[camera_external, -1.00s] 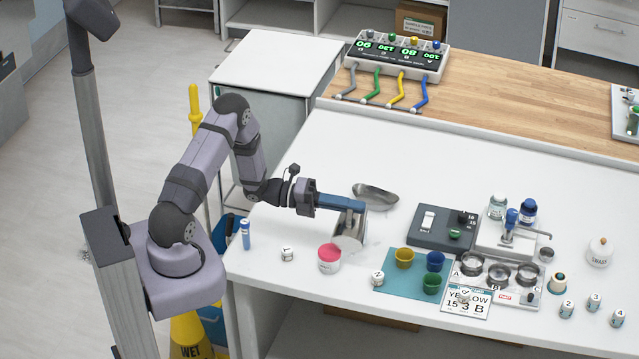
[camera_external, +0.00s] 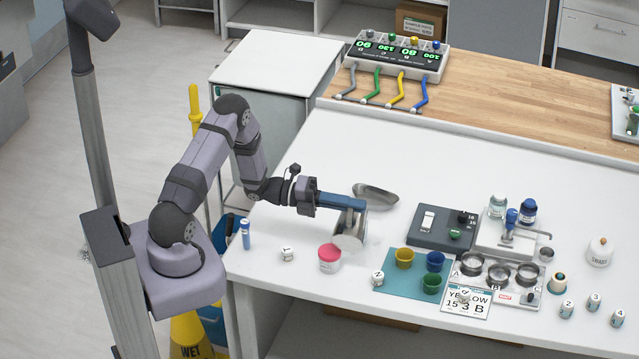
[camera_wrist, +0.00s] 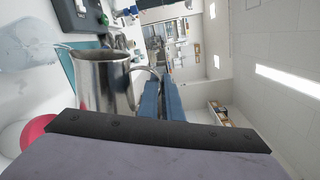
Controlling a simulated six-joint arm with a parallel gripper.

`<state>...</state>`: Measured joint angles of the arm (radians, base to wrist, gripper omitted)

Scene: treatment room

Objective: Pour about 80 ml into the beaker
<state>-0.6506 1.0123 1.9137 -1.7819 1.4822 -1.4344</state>
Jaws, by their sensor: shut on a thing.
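A shiny metal jug (camera_external: 350,232) hangs from my gripper (camera_external: 352,203), whose blue fingers are shut at its handle. In the wrist view the jug (camera_wrist: 103,85) lies tipped far over, nearly on its side, its mouth facing away from the front edge of the table. The blue fingers (camera_wrist: 162,98) show beside the handle. A clear beaker (camera_wrist: 28,42) shows at the left of the wrist view, below the jug's spout. I cannot make out a stream or the liquid level.
A pink-lidded tub (camera_external: 329,258) stands just in front of the jug. To the right are a teal mat (camera_external: 393,284) with coloured cups and a dark grey device (camera_external: 437,238). The table behind the scoop is clear.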

